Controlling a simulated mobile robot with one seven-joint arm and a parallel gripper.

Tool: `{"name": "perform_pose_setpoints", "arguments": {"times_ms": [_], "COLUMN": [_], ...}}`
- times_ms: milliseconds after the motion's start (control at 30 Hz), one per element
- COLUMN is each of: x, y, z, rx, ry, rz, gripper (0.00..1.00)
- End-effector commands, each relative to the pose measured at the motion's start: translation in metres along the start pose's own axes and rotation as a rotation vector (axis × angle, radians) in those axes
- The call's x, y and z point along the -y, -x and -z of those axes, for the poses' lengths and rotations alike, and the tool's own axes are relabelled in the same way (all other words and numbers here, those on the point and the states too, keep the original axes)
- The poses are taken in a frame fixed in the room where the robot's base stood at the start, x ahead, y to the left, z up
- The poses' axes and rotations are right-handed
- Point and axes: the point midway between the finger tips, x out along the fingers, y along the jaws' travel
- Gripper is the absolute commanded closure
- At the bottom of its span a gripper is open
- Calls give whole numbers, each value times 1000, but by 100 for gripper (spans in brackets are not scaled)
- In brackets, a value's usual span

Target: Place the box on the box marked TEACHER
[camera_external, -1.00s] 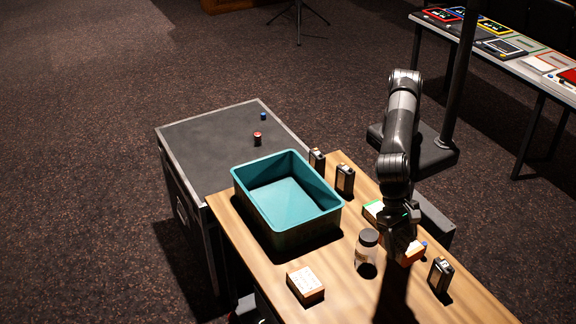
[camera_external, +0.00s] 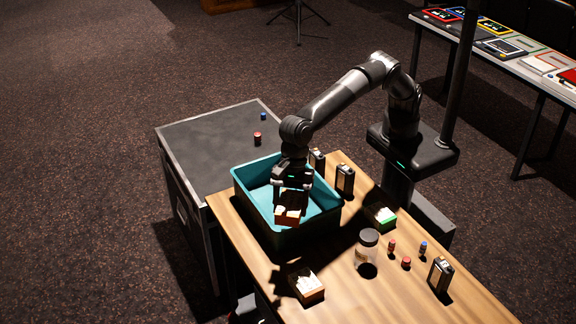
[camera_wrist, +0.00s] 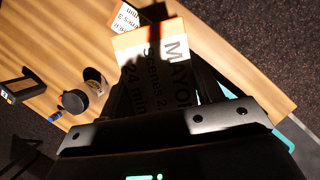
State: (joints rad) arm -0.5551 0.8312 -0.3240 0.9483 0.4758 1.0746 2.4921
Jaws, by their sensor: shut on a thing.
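My gripper (camera_external: 291,186) is shut on an orange-sided box (camera_external: 288,216) with a white label, held in the air above the near side of the teal bin. In the wrist view my gripper (camera_wrist: 160,92) holds this box (camera_wrist: 150,42), and its label reads MAYOR. A second orange-and-white box (camera_external: 308,286) lies on the table's front left, partly in shadow. It also shows at the top of the wrist view (camera_wrist: 125,17), its label cut off. A green-and-white box (camera_external: 381,215) lies right of the bin. I cannot read TEACHER on any box.
The teal bin (camera_external: 244,187) stands on the wooden table (camera_external: 345,295). A dark-lidded jar (camera_external: 367,250), several small red and blue cylinders (camera_external: 406,263) and black upright blocks (camera_external: 440,274) stand to the right. A dark case (camera_external: 205,140) adjoins at the left.

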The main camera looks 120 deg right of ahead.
Motion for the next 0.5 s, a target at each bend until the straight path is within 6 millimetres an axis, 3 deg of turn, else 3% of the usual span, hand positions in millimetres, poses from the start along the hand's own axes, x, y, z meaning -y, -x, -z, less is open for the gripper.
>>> {"name": "perform_pose_setpoints", "arguments": {"times_ms": [167, 200, 500], "x": [32, 29, 27], "y": [8, -3, -40], "z": [14, 17, 29], "rx": [7, 3, 6], "ry": [-77, -73, -69], "rz": [33, 28, 28], "gripper": [66, 66, 66]}}
